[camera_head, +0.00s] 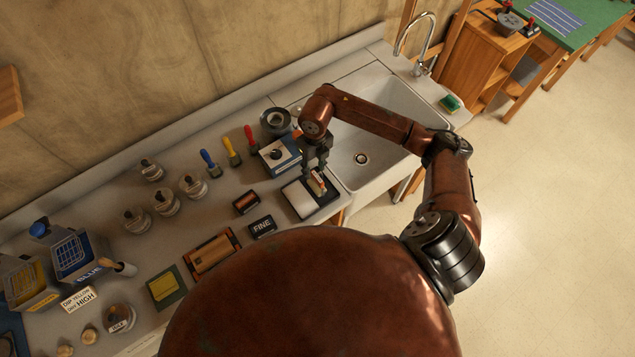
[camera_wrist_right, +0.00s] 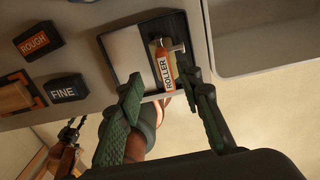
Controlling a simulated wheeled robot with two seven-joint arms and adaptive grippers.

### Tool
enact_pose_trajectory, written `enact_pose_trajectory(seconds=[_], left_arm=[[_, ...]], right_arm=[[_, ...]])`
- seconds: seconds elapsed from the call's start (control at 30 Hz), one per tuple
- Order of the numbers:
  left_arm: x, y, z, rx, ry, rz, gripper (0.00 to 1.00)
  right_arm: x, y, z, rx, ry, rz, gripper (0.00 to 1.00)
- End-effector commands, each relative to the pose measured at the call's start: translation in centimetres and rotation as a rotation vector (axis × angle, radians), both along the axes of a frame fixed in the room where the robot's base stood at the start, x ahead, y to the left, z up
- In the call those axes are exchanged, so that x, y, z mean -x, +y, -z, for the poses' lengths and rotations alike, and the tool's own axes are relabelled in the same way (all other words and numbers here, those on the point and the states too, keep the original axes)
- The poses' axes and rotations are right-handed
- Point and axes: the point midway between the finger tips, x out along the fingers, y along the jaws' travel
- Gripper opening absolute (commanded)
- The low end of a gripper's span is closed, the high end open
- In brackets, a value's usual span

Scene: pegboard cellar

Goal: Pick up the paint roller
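The paint roller (camera_head: 318,183), with an orange handle and a label reading ROLLER, lies in the dark part of a black-and-white tray (camera_head: 299,199) on the bench by the sink. In the right wrist view the roller (camera_wrist_right: 164,66) lies ahead and between the finger lines. My right gripper (camera_head: 316,163) is over the tray, pointing down at the roller. Its green-padded fingers are apart with nothing held in the wrist view (camera_wrist_right: 163,84). Whether they touch the roller is unclear. A small dark gripper shape, probably my left gripper (camera_wrist_right: 70,132), shows low at left in that view.
Blocks marked FINE (camera_head: 262,227) and ROUGH (camera_wrist_right: 38,40) stand beside the tray. A blue-and-white box (camera_head: 280,155) sits close behind it. The sink (camera_head: 375,135) is to the right. Jars (camera_head: 166,201) and colored-handled brushes (camera_head: 231,150) crowd the bench to the left.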

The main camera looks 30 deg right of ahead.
Motion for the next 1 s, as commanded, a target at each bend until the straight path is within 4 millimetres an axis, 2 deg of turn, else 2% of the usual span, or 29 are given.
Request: enact_pose_trajectory(seconds=[0.23, 0.4, 0.67, 1.0], left_arm=[[0.0, 0.0, -1.9, 0.0, 0.0, 0.0, 0.4], [0.1, 0.0, -2.2, 0.0, 0.0, 0.0, 0.4], [0.1, 0.0, -2.1, 0.0, 0.0, 0.0, 0.4], [0.1, 0.0, -2.1, 0.0, 0.0, 0.0, 0.4]], right_arm=[[0.9, -0.7, 3.0, -0.003, 0.004, 0.002, 0.33], [0.7, -0.6, 4.9, -0.004, 0.001, 0.001, 0.33], [0.7, -0.6, 5.3, -0.003, -0.001, -0.001, 0.33], [0.7, -0.5, 5.3, -0.003, -0.001, -0.001, 0.11]])
